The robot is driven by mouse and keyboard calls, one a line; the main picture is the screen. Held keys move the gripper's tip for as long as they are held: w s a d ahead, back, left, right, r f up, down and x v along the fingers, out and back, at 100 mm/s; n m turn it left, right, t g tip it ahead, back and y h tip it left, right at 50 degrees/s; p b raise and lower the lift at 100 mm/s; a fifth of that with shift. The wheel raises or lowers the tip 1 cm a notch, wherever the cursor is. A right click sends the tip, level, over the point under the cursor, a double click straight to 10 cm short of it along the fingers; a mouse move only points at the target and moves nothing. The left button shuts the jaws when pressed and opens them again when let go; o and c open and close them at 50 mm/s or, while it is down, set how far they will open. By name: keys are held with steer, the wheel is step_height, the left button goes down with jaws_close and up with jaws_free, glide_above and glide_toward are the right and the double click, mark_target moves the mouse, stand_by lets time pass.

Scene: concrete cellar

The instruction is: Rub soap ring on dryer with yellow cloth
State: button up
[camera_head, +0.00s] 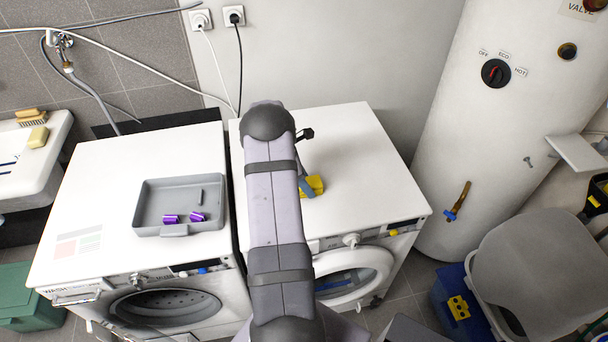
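The dryer (350,150) is the white machine on the right, with a bare white top and a round door at its front. The yellow cloth (316,184) is on or just above the dryer top, left of its middle. My gripper (307,188) is at the cloth, mostly hidden behind my arm, and I cannot tell whether its fingers are closed on the cloth. I see no soap ring on the visible part of the dryer top; my arm and the cloth cover some of it.
A washing machine (100,170) stands left of the dryer. It carries a grey tray (160,190) with purple items (197,216). A sink (45,165) with brush and soap is at far left. A white boiler (460,130) stands to the right. The dryer top's right side is clear.

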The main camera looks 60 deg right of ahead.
steer(key=shift+s+a+p, duration=0.4)
steer(key=shift+s+a, duration=1.55)
step_height(320, 180, up, 3)
steer(key=shift+w+d+f+p, duration=0.1)
steer(key=shift+p, duration=0.85)
step_height(320, 180, up, 5)
steer(key=p, duration=0.4)
